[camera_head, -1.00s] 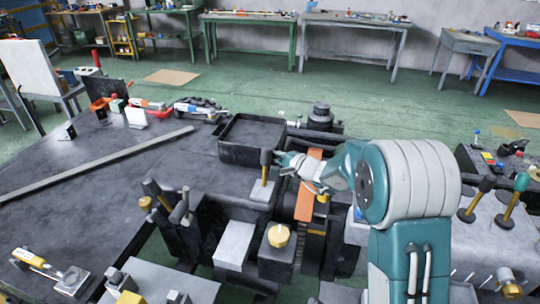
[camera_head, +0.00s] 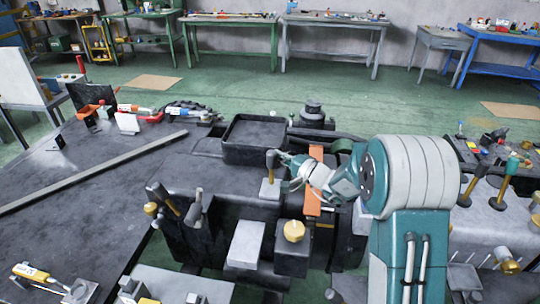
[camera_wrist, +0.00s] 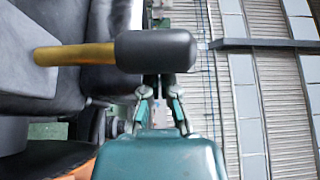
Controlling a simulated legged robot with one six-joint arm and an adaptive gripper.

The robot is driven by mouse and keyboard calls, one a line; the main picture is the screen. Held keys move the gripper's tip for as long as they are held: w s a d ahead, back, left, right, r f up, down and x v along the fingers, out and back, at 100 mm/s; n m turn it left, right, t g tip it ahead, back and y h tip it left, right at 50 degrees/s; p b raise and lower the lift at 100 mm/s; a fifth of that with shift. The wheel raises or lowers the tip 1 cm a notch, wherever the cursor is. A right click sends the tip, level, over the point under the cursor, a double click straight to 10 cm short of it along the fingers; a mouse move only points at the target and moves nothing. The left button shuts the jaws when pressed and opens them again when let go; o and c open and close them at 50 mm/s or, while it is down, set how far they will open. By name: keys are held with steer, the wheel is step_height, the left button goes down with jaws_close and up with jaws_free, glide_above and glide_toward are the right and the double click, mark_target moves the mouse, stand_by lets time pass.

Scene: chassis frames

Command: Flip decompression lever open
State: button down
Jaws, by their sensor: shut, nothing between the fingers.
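A lever stands upright in front of my gripper's tip, with a black grip (camera_head: 272,158), a gold shaft (camera_head: 270,174) and a grey block base (camera_head: 270,189). I take it for the decompression lever. My gripper (camera_head: 285,157) is shut and empty, just right of the black grip. In the wrist view the black grip (camera_wrist: 155,52) lies across the front of my gripper (camera_wrist: 157,88) and hides part of the fingertips. The gold shaft (camera_wrist: 75,54) runs left to the base (camera_wrist: 25,50). I cannot tell whether the fingers touch the grip.
A black open tray (camera_head: 254,155) lies behind the lever. An orange strip (camera_head: 313,190) stands right of it, below my arm. Other levers (camera_head: 193,207) stand to the left and more (camera_head: 503,185) to the right. A yellow-knobbed block (camera_head: 293,231) sits in front.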

mark_target(276, 160)
steer(key=shift+s+a+n+y, duration=0.3)
steer(key=shift+s+a+n, duration=0.1)
steer(key=shift+s+n, duration=0.4)
steer(key=shift+s, duration=0.05)
steer(key=s+n+y, duration=0.1)
steer(key=s+d+n, duration=0.1)
steer(key=shift+s+d+n+t+y, duration=0.1)
steer(key=shift+d+n+t+y, duration=0.2)
steer(key=shift+n+t+y, duration=0.1)
steer(key=shift+s+a+f, duration=0.1)
steer(key=shift+s+a, duration=0.15)
steer(key=shift+a, duration=0.3)
steer(key=shift+s+a+f, duration=0.1)
steer(key=shift+s+a, duration=0.15)
steer(key=shift+a, duration=0.25)
steer(key=shift+d, duration=0.55)
steer(key=shift+s+a, duration=0.1)
steer(key=shift+a, duration=0.05)
